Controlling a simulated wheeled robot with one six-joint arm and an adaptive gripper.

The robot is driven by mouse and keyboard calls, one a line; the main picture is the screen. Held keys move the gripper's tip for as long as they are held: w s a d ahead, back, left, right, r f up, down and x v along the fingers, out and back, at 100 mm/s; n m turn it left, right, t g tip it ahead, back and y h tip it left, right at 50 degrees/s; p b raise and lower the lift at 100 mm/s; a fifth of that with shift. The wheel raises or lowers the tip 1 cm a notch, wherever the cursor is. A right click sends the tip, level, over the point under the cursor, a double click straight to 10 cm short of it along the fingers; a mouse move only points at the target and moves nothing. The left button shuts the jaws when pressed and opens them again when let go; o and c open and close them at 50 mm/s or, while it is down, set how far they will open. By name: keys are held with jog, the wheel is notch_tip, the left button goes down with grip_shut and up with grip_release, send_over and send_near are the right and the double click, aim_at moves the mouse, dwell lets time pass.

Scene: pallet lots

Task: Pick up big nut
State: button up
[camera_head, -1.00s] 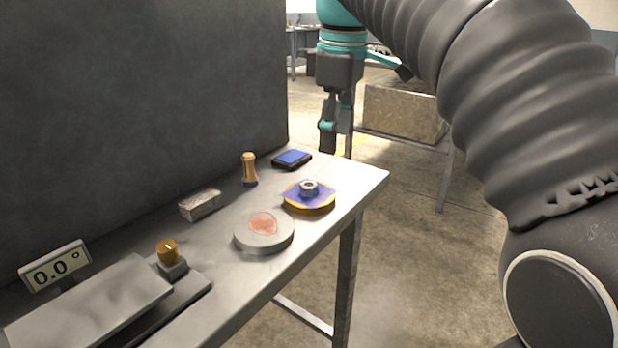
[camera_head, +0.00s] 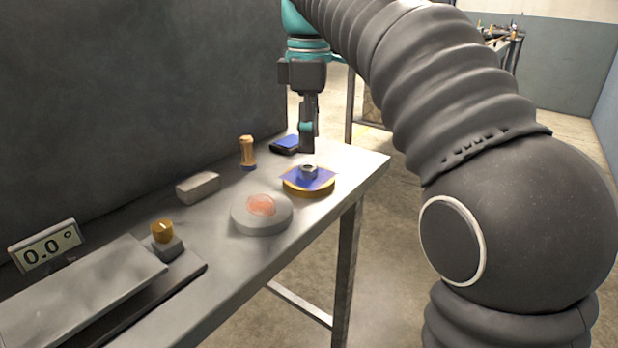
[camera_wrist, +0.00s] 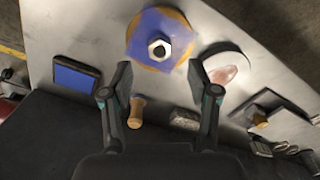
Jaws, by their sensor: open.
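The big nut (camera_head: 309,171) is a grey metal hex nut with a hole. It lies on a blue square sheet on a round orange disc (camera_head: 308,190) near the table's far right end. In the wrist view the nut (camera_wrist: 159,49) sits beyond the fingertips, roughly centred between them. My gripper (camera_head: 307,148) hangs pointing down just above the nut in the head view. In the wrist view my gripper (camera_wrist: 159,82) has its two fingers spread apart with nothing between them.
A round grey disc with a reddish patch (camera_head: 261,213) lies beside the orange disc. A wooden-handled stamp (camera_head: 247,152), a dark blue pad (camera_head: 286,144) and a grey block (camera_head: 198,187) stand along the wall side.

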aim_at(308, 167)
jog(key=shift+a+f+b, duration=0.1)
jog(key=shift+f+b, duration=0.75)
jog(key=shift+f, duration=1.95)
grip_shut()
